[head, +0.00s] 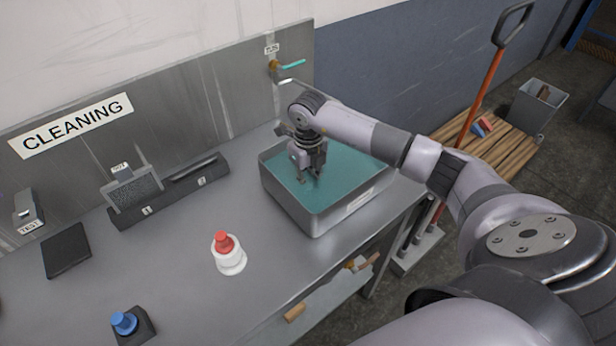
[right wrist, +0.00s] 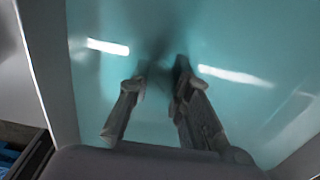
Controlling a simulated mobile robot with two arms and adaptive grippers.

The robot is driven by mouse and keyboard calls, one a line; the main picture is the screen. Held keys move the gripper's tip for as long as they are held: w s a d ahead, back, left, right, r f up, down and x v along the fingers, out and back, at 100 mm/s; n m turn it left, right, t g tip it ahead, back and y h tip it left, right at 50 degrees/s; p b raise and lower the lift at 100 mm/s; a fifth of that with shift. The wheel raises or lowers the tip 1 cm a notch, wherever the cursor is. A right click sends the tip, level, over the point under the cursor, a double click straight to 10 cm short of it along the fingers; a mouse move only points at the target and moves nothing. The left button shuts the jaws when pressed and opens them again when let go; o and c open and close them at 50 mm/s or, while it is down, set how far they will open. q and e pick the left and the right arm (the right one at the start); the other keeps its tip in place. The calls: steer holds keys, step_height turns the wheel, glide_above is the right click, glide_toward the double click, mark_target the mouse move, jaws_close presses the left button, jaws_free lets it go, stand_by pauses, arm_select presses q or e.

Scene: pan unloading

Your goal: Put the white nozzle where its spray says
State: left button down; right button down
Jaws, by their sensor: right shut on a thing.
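My right gripper (head: 310,172) points down into the grey metal tank (head: 318,222) of teal liquid. In the right wrist view its two fingers (right wrist: 160,92) stand a little apart over the teal liquid (right wrist: 225,50). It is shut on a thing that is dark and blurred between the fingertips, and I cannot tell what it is. I cannot make out a separate white nozzle. A round white piece with a red top (head: 228,254) stands upright on the bench. A blue-topped piece (head: 125,323) sits on a black base near the front. My left gripper is not in view.
The steel bench (head: 180,250) has clear room left of the tank. A dark rack (head: 168,190) with labels 1 and 2, a mesh holder (head: 132,187) and a black pad (head: 66,250) line its back. A teal-handled tap (head: 290,64) is on the back wall.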

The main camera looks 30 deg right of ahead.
mark_target(308, 179)
steer(key=shift+f, duration=0.2)
steer(key=c, duration=1.5)
jaws_free()
steer(key=shift+r, duration=0.1)
steer(key=shift+o, duration=0.2)
steer(key=shift+r, duration=0.25)
steer(key=shift+w+r+b, duration=0.1)
steer(key=shift+r+b, duration=0.15)
steer(key=shift+b, duration=0.1)
step_height(308, 179, up, 11)
steer(key=b, duration=0.3)
steer(key=shift+r, duration=0.15)
